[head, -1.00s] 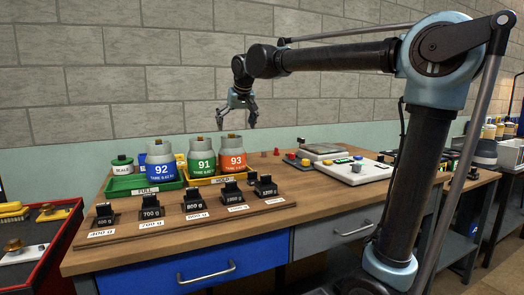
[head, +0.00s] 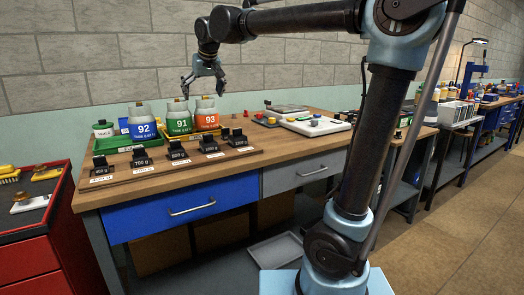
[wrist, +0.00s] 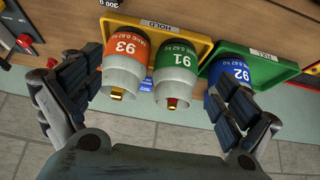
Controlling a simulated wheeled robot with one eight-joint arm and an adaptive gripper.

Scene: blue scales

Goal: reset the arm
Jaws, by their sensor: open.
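My gripper (head: 203,84) is open and empty, held in the air above the back of the workbench in the head view. In the wrist view its two fingers (wrist: 155,105) are spread wide, with the canisters showing between and beyond them. The blue canister 92 (head: 143,128) stands at the green tray (head: 112,143). The green canister 91 (head: 179,124) and the orange canister 93 (head: 208,120) stand on the yellow tray (wrist: 205,47) marked HOLD. The right finger partly hides canister 92 in the wrist view.
A row of black weights (head: 175,150) lines the bench front. A scale (head: 285,110) and a white panel (head: 316,125) sit further right. A red cabinet (head: 30,240) stands at left. The wall (head: 120,60) is behind, and the floor (head: 470,200) at right is clear.

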